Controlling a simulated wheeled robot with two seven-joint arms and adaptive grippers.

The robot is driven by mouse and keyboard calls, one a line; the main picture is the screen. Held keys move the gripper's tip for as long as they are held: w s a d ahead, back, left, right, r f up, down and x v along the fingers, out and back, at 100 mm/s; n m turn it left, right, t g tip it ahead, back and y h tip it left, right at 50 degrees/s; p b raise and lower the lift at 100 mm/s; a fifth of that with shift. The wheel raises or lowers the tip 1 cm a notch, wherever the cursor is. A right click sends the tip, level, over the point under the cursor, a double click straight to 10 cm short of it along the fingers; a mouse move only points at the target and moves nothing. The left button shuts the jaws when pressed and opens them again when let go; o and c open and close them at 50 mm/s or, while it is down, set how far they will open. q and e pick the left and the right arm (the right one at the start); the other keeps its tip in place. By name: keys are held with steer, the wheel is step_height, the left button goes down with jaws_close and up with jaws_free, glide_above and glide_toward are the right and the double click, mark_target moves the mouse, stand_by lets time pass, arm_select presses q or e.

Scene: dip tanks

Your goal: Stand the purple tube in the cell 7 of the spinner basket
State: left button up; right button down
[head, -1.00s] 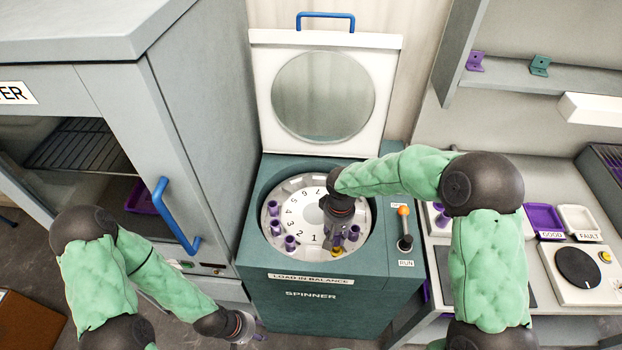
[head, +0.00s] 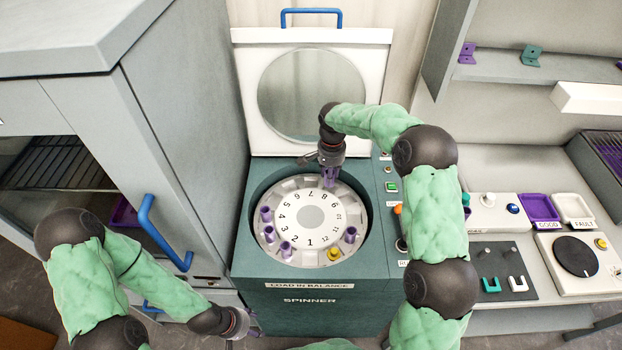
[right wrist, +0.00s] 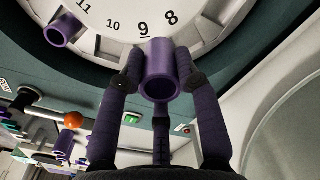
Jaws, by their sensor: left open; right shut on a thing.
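The held purple tube (head: 330,177) is in my right gripper (head: 329,163), which is shut on it at the back rim of the spinner basket (head: 309,183). In the right wrist view the tube (right wrist: 160,70) sits between the fingers, its open end toward the camera, nearest the printed 8 and 9. Whether its bottom is inside a cell is hidden. Cell 7's number (head: 309,194) is at the back, left of the tube in the head view. My left gripper (head: 248,326) is open and empty, low in front of the oven-like cabinet, away from the basket.
Several other purple tubes (head: 286,248) and one yellow-topped tube (head: 333,254) stand in the basket's left, front and right cells. The spinner lid (head: 378,95) is raised behind. A lever with an orange knob (head: 398,209) is right of the basket, partly behind my right arm.

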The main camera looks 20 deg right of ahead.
steer(key=w+a+f, duration=0.1)
steer(key=w+f, duration=0.1)
steer(key=w, duration=0.1)
steer(key=w+a+f, duration=0.1)
steer(key=w+f, duration=0.2)
steer(key=w+a+f+b, duration=0.1)
steer(key=w+f, duration=0.1)
steer(key=w, duration=0.1)
steer(key=shift+w+a+f, duration=0.1)
steer(key=shift+a+f, duration=0.1)
steer(key=shift+f, duration=0.2)
steer(key=shift+w+f+b, duration=0.2)
steer(key=shift+f+b, duration=0.1)
steer(key=shift+f, duration=1.45)
steer(key=shift+f, duration=0.2)
steer(key=c, duration=0.9)
jaws_free()
steer(key=shift+r, duration=0.15)
